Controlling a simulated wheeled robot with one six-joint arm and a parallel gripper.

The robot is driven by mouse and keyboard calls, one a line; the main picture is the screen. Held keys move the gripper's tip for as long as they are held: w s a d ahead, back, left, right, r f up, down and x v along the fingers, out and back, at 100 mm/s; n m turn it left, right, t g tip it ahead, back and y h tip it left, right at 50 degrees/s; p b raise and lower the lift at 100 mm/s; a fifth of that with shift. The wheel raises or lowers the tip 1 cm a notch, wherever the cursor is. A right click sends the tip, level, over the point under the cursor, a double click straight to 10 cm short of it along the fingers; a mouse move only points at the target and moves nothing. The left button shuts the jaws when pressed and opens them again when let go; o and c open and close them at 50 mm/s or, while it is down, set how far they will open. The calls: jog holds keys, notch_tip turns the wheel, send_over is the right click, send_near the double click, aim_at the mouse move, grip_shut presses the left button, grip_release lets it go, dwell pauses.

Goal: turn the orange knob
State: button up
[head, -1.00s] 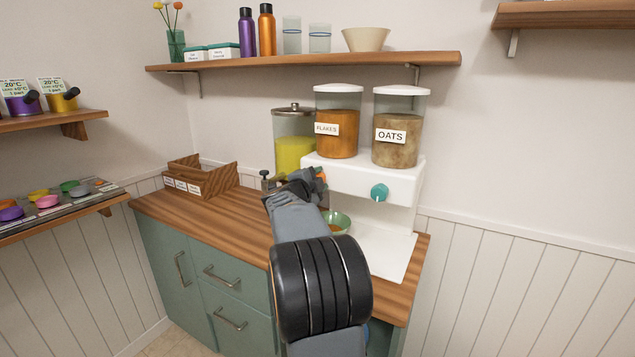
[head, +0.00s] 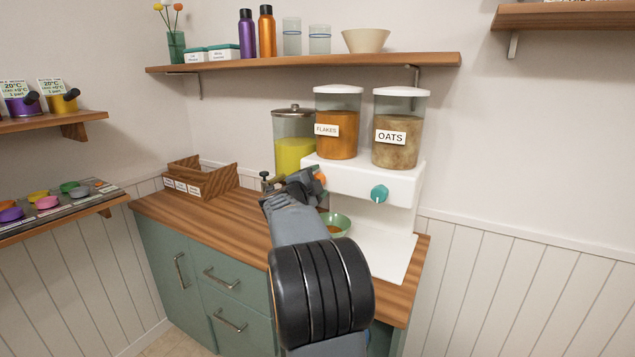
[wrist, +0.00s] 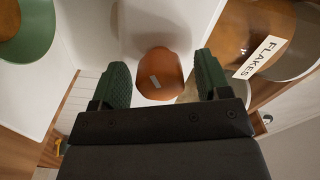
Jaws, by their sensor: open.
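The orange knob (wrist: 160,74) is on the front of the white dispenser under the flakes container. In the wrist view it sits between my two open fingers, with a small pale mark on its face. I cannot tell whether either finger touches it. My gripper (wrist: 158,84) is open, with dark green pads on both sides of the knob. In the head view, only a sliver of the orange knob (head: 320,178) shows past my gripper (head: 309,182); my arm hides the rest.
A teal knob (head: 379,193) sits to the right, under the oats container (head: 397,140). A green bowl (head: 338,222) with some orange contents stands below the flakes container (head: 338,135). A yellow-filled jar (head: 291,152) stands behind left on the wooden counter (head: 219,216).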

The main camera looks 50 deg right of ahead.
jog(key=v, duration=1.3)
jog(key=w+d+n+p, duration=0.1)
jog(key=d+n+p, duration=0.3)
jog(key=w+d+n+p, duration=0.1)
jog(key=d+n+p, duration=0.3)
jog(key=n+p, duration=0.1)
jog(key=w+d+n+p, duration=0.1)
jog(key=d+n+p, duration=0.3)
jog(key=n+p, duration=0.1)
jog(key=shift+d, duration=0.1)
dwell(0.4)
jog(key=c, duration=0.9)
